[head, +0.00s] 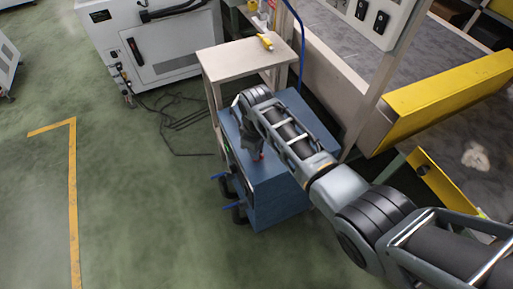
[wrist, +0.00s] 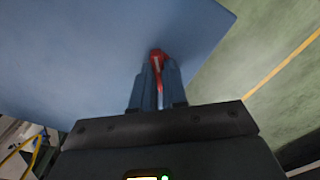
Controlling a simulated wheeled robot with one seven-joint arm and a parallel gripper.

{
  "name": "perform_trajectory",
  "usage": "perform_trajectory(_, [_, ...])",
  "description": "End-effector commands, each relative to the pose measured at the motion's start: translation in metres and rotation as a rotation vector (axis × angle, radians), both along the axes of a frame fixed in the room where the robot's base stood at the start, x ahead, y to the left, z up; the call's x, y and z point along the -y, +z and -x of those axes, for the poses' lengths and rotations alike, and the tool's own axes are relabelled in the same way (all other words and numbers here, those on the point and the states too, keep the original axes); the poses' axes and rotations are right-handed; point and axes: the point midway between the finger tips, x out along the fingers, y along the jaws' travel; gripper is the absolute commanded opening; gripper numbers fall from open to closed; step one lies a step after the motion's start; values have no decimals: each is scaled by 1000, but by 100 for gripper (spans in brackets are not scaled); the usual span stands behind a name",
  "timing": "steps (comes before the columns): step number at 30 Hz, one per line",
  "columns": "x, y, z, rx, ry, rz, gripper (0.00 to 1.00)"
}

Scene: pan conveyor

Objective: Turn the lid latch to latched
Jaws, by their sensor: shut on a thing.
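A blue box (head: 282,205) stands on the floor beside a small table, and its flat blue top fills much of the wrist view (wrist: 80,50). A small red lid latch (wrist: 157,56) sits on that top, and a bit of red also shows in the head view (head: 259,156). My gripper (wrist: 158,78) is shut on the latch, with one finger on each side of it. In the head view my arm hides part of the box top and most of the gripper. Which way the latch is turned I cannot tell.
A beige table (head: 228,62) with a yellow object (head: 266,42) stands behind the box. A white cabinet (head: 155,50) with cables on the floor is at the back left. A yellow barrier (head: 445,97) is at the right.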

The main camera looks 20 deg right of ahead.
Motion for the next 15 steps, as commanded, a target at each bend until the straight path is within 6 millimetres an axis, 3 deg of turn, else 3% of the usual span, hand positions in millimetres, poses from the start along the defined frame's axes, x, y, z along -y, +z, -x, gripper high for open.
perform_trajectory(15, [0,0,0,-1,488,1,0])
